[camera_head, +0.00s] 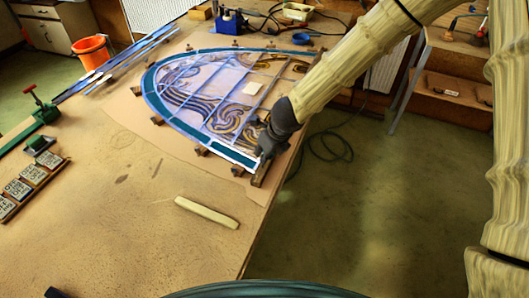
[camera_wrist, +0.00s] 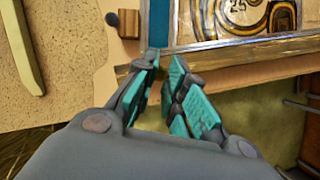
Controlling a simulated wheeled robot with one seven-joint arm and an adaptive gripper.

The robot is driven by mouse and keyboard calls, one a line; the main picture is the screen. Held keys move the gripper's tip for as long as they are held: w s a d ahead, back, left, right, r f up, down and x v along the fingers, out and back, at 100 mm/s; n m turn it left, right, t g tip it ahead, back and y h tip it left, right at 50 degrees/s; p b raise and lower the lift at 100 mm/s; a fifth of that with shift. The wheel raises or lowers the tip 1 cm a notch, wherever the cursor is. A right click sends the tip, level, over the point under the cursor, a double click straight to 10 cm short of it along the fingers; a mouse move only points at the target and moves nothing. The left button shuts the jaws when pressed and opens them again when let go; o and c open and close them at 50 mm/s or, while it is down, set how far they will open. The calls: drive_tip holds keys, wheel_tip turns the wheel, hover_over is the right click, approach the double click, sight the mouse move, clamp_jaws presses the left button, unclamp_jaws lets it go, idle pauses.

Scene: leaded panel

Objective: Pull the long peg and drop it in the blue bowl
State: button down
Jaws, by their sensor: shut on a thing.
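My gripper (camera_head: 262,152) is at the near right corner of the leaded panel (camera_head: 215,90), low over the table. In the wrist view my gripper (camera_wrist: 166,62) has its teal-padded fingers close together at the panel's corner. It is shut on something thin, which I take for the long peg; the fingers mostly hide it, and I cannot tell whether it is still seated. The small blue bowl (camera_head: 301,38) stands beyond the panel, at the table's far side, well away from my gripper.
Wooden blocks hold the panel's edge; one block (camera_wrist: 128,24) with a dark knob is beside my fingers. A pale wooden tool (camera_head: 206,212) lies on the near table. A soldering station (camera_head: 230,22) stands at the back. The floor is open right of the table edge.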

drive_tip(key=shift+r+p, duration=1.7)
drive_tip(key=shift+r, duration=0.3)
